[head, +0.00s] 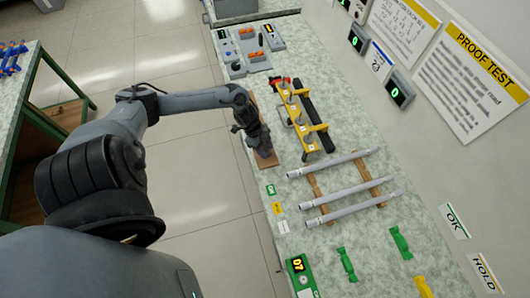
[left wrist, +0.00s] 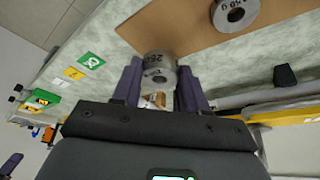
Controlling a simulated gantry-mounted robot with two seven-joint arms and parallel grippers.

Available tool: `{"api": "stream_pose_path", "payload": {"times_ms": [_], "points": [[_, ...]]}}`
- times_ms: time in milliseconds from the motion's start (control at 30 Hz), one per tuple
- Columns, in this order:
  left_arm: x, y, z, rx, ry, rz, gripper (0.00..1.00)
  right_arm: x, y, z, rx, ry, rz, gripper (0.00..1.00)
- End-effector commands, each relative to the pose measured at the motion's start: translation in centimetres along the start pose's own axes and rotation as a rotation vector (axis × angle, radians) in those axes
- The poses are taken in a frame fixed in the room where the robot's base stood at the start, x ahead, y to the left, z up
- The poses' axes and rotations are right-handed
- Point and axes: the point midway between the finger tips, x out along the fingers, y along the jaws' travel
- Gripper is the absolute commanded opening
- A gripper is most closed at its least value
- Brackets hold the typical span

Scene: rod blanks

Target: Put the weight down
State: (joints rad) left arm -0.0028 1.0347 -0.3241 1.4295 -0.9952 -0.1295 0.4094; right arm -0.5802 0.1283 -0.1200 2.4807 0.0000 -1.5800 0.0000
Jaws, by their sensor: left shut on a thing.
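My left gripper (head: 262,150) is over the near end of a brown board (head: 272,161) on the bench. In the left wrist view its two purple fingers (left wrist: 158,88) are shut on a silver cylindrical weight (left wrist: 160,62) with a marked face. The weight appears against the edge of the brown board (left wrist: 185,38); I cannot tell whether it touches the board or hangs above it. A second, ring-shaped weight (left wrist: 235,13) lies on the board. The held weight is hidden in the head view. My right gripper is not clearly in view.
A yellow rack (head: 296,115) with hooks stands right of the board. Three grey rods (head: 350,189) lie across wooden rails nearer. Small green, yellow and white cards (head: 278,208) lie along the bench edge. A grey panel (head: 248,50) is at the far end.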

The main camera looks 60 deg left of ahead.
Motion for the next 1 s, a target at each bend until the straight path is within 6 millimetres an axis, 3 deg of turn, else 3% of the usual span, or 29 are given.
{"api": "stream_pose_path", "payload": {"times_ms": [233,700,733,900,1000], "points": [[2.8,0.0,1.0,-0.001,0.001,0.001,0.03,0.4,-0.1,0.1,0.003,0.0,-0.002,0.43],[3.4,0.0,1.3,0.0,0.0,0.0,0.03,0.6,-0.3,0.1,0.011,0.001,-0.009,0.43],[3.5,0.1,1.4,0.0,0.0,0.001,0.44,0.6,-0.3,0.1,0.011,0.001,-0.009,0.43],[3.4,0.1,1.3,0.0,0.0,0.001,0.68,0.6,-0.3,0.1,0.011,0.001,-0.008,0.43],[3.4,0.1,1.3,0.0,0.0,0.001,0.68,0.6,-0.3,0.1,0.011,0.001,-0.008,0.43]]}}
